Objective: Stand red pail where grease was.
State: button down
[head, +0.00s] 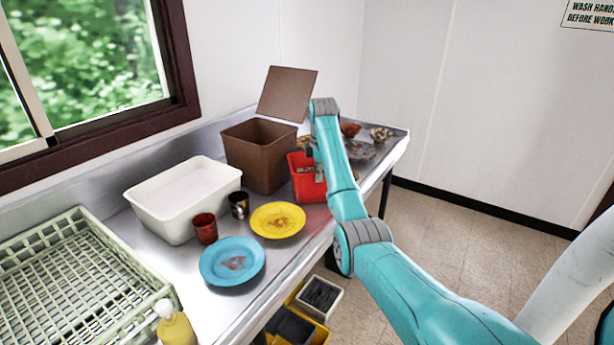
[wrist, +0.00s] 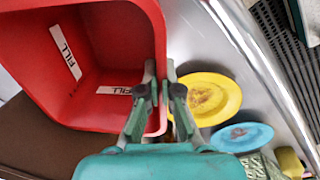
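The red pail (head: 303,188) is at the counter's right part, beside the brown bin and partly hidden by my arm. In the wrist view the pail (wrist: 90,25) shows its open inside with white FILL labels. My gripper (wrist: 161,75) has one finger inside the pail and one outside, close together on its wall, so it looks shut on the rim. I cannot tell whether the pail's base touches the counter. No grease is clearly identifiable; brown stains show on the yellow plate (head: 261,221) and the blue plate (head: 215,272).
A brown bin (head: 245,153) with its lid up stands left of the pail. A white tub (head: 165,222), red cup (head: 205,229), dark cup (head: 239,206), dish rack (head: 60,290) and yellow bottle (head: 175,328) crowd the counter (head: 185,268). Bowls and dishes lie beyond my arm.

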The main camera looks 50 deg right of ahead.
jog(key=shift+f, duration=0.1)
jog(key=c, duration=1.3)
grip_release()
